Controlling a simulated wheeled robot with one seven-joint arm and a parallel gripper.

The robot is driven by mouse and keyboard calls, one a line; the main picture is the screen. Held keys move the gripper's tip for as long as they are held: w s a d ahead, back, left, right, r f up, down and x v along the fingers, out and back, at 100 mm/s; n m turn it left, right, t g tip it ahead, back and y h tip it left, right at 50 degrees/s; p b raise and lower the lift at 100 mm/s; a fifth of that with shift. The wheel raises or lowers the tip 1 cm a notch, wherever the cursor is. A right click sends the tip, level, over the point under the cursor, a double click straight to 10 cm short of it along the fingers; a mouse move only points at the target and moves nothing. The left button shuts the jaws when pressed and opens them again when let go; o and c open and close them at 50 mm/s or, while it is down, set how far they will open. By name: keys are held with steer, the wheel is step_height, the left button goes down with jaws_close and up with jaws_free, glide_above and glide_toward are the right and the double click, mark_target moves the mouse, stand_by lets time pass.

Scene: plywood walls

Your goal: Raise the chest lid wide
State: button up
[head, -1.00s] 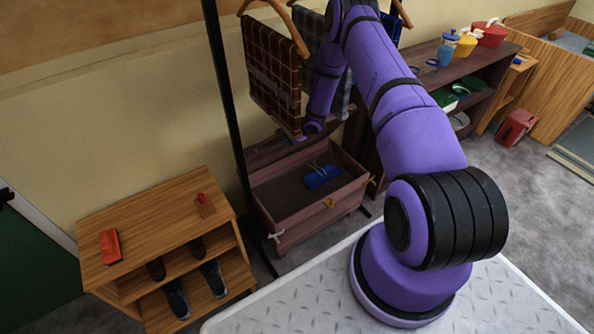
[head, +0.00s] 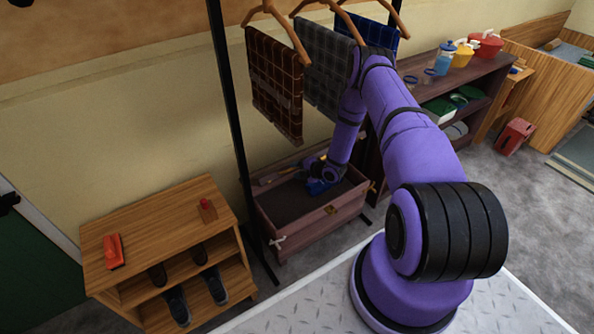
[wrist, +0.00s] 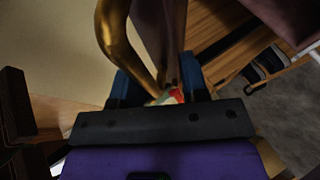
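The lid is hard to make out behind the box and my arm. My gripper is low at the chest's back right part in the head view, its tips hidden or blending with a blue item (head: 318,187) there. In the wrist view my gripper (wrist: 163,90) has its two dark blue fingers apart. A brownish panel (wrist: 157,28) shows beyond them; contact cannot be told.
A low wooden shoe shelf (head: 160,235) is at left. A dark shelf unit (head: 470,85) stands close on the right.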

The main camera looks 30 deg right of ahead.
steer(key=v, duration=1.2)
steer(key=shift+r, duration=0.3)
stand_by(1.0)
steer(key=shift+d, duration=0.1)
